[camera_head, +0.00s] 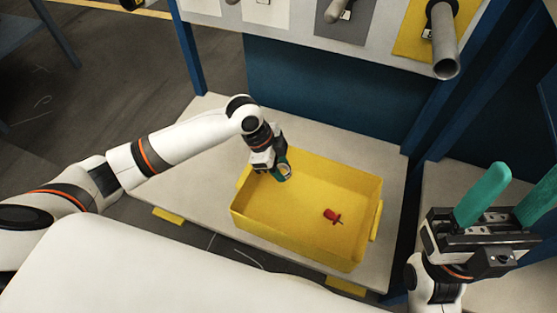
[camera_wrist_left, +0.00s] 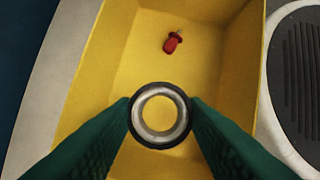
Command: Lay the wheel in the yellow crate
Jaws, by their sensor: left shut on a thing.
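The wheel is a small ring with a dark rim and a silvery inside. In the left wrist view the wheel (camera_wrist_left: 160,115) sits between the two green fingers of my left gripper (camera_wrist_left: 160,118), which is shut on it. In the head view my left gripper (camera_head: 283,168) points down over the left back part of the yellow crate (camera_head: 290,243), and the wheel shows small at its fingertips. The gap between wheel and crate floor is hard to judge. My right gripper (camera_head: 510,195) is at the right, its green fingers wide apart with nothing between them.
A small red object (camera_head: 332,216) lies on the crate floor, right of the middle. The crate stands on a pale table (camera_head: 345,145). A panel with grey tubes (camera_head: 443,40) stands behind. The crate floor around the red object is clear.

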